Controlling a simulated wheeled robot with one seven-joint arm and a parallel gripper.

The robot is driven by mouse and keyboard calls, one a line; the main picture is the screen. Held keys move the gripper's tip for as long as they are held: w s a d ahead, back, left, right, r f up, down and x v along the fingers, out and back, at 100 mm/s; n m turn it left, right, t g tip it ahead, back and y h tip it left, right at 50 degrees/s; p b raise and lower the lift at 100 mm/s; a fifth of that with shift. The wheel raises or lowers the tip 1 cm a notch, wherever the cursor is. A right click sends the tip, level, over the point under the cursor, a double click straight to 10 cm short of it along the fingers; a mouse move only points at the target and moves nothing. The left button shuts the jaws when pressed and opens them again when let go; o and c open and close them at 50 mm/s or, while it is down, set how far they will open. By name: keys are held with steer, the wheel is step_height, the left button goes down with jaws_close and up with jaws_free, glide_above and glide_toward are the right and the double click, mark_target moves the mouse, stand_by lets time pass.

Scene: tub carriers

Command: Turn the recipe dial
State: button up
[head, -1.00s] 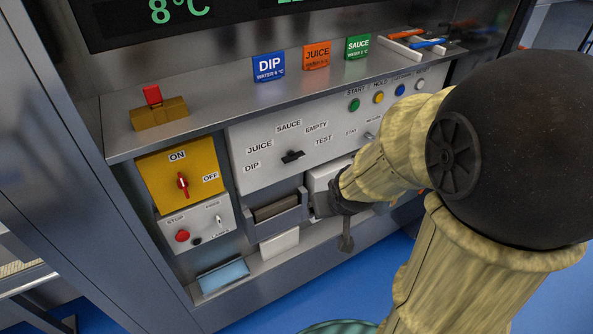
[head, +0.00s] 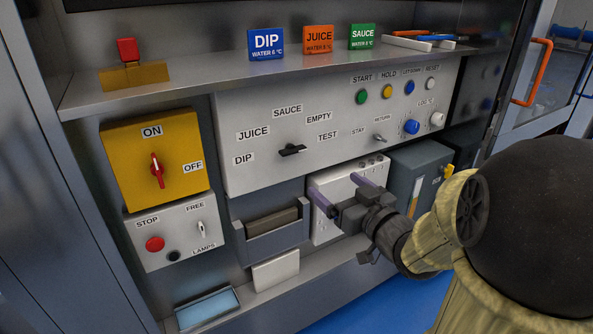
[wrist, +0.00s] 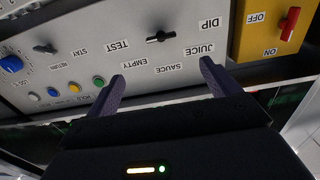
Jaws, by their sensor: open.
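The recipe dial (head: 291,150) is a black bar-shaped knob on the white panel (head: 240,112), with the labels DIP, JUICE, SAUCE, EMPTY and TEST arced around it. Its bar lies roughly level; which end is the pointer I cannot tell. My gripper (head: 333,184) is open and empty, its two purple fingers apart and reaching toward the panel, below and right of the dial in the head view. In the upside-down wrist view, the dial (wrist: 160,38) shows beyond and between the open fingers (wrist: 162,70), not touching them.
A yellow ON/OFF switch box (head: 157,160) sits left of the dial. Coloured buttons (head: 387,91) and small knobs (head: 411,127) are to the right. A ledge (head: 200,80) with DIP, JUICE and SAUCE blocks runs above. A grey tray (head: 275,232) juts out below.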

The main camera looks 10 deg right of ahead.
steer(key=shift+r, duration=0.1)
stand_by(0.3)
steer(key=shift+w+a+r+p, duration=0.1)
steer(key=shift+p, duration=0.35)
steer(key=p, duration=0.8)
glide_toward(295, 152)
steer(key=x, duration=0.9)
steer(key=shift+w, duration=0.25)
